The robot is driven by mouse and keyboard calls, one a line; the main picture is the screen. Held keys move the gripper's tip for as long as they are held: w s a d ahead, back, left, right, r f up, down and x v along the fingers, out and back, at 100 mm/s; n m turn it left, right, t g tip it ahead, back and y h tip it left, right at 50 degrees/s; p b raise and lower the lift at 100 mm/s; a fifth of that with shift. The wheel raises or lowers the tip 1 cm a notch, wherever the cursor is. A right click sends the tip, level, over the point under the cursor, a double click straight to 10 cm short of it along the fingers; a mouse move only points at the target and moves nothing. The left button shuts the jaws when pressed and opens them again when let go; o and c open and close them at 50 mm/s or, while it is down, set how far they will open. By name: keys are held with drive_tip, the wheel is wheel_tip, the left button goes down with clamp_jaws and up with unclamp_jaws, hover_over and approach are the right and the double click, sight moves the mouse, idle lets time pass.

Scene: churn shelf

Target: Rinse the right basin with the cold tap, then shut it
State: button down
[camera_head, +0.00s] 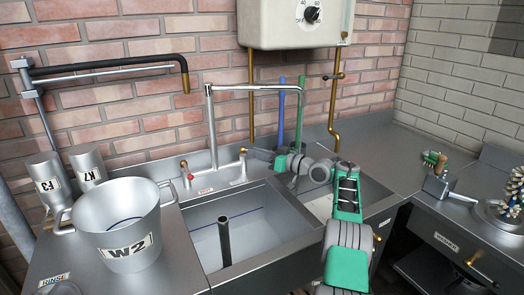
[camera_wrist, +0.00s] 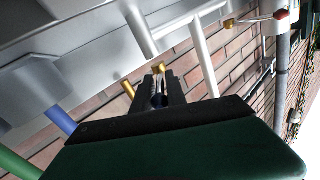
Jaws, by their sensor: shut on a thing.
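My gripper (camera_head: 250,152) is at the right-hand tap (camera_head: 242,153) behind the basins, shut on its handle. In the wrist view my fingers (camera_wrist: 158,96) close around the handle, with brass parts (camera_wrist: 158,68) just beyond. The handle's colour is mostly hidden. The red-marked tap (camera_head: 186,173) stands to the left, apart from my gripper. The tall spout (camera_head: 252,87) swings right, its end above the right side. The right basin (camera_head: 320,207) is partly hidden by my arm. I cannot tell whether water runs.
The left basin (camera_head: 205,240) holds an upright dark pipe (camera_head: 224,240). A large W2 pot (camera_head: 120,215) stands on the left drainboard with two canisters behind. A white heater (camera_head: 296,24) hangs above. Blue (camera_head: 281,110) and green (camera_head: 300,112) poles stand behind my arm. Brushes lie on the right counter.

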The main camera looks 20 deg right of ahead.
idle(0.4)
drive_tip(key=c, duration=1.5)
unclamp_jaws()
drive_tip(key=shift+a, duration=0.1)
drive_tip(key=v, duration=0.7)
drive_tip(key=shift+s+d+r, duration=0.1)
drive_tip(key=shift+s+d, duration=0.15)
drive_tip(key=shift+s, duration=0.05)
